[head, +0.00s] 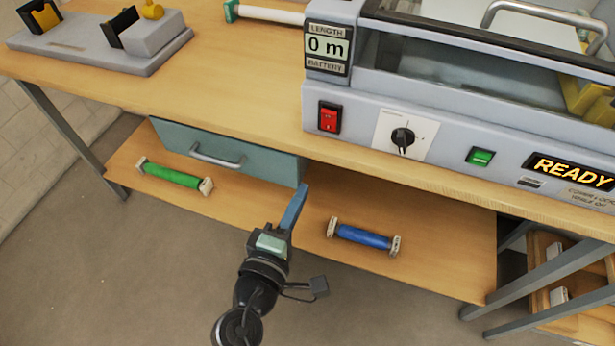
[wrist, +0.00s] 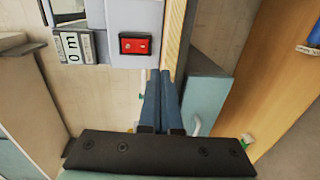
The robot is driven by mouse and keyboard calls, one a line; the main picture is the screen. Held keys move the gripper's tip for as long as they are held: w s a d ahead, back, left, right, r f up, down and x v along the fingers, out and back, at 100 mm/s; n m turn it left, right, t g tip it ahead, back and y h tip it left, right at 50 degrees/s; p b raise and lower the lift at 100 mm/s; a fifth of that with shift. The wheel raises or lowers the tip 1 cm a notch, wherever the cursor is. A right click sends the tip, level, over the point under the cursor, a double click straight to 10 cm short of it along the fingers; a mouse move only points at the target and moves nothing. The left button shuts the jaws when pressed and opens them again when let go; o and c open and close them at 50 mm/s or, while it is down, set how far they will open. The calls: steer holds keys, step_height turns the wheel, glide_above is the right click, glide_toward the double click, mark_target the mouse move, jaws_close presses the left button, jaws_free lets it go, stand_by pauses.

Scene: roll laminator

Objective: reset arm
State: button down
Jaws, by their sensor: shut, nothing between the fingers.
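My gripper (head: 296,208) is in front of the wooden table (head: 235,90), over the lower shelf, with its blue fingers pointing up toward the table edge in the head view. In the wrist view my gripper (wrist: 162,75) has its two blue fingers side by side, shut, with nothing between them. The fingertips appear near the red rocker switch (wrist: 136,43) in the wrist view. The red switch also shows in the head view (head: 329,118), up and right of the fingers. I cannot tell of any contact with the table or drawer.
The laminator (head: 455,130) stands on the table with a black knob (head: 402,138), a green button (head: 480,157) and a READY display (head: 572,171). Below are a teal drawer (head: 225,148), a green roll (head: 172,175) and a blue roll (head: 363,237). A grey fixture (head: 100,42) sits at upper left.

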steer(key=shift+s+a+f, duration=0.1)
steer(key=shift+s+a, duration=0.05)
steer(key=shift+s, duration=0.35)
steer(key=w+d+r+m+t+p, duration=0.1)
steer(key=w+r+m+p, duration=0.15)
steer(key=r, duration=0.75)
steer(key=w+r+m+t+y+p, duration=0.15)
steer(key=r+m, duration=0.25)
steer(key=r, duration=0.6)
steer(key=w+d+r+m+t+h+p, duration=0.1)
steer(key=w+r+m, duration=0.15)
steer(key=r, duration=0.75)
steer(key=s+r+m+t+y+p, duration=0.2)
steer(key=s+r+t, duration=0.2)
steer(key=r, duration=1.1)
steer(key=s+r+m+t+y+p, duration=0.2)
steer(key=s+r, duration=0.6)
steer(key=r, duration=0.8)
steer(key=shift+s+d+m+t+y, duration=0.15)
steer(key=shift+d+m+t+y, duration=0.2)
steer(key=shift+m+t, duration=0.5)
steer(key=shift+f, duration=0.15)
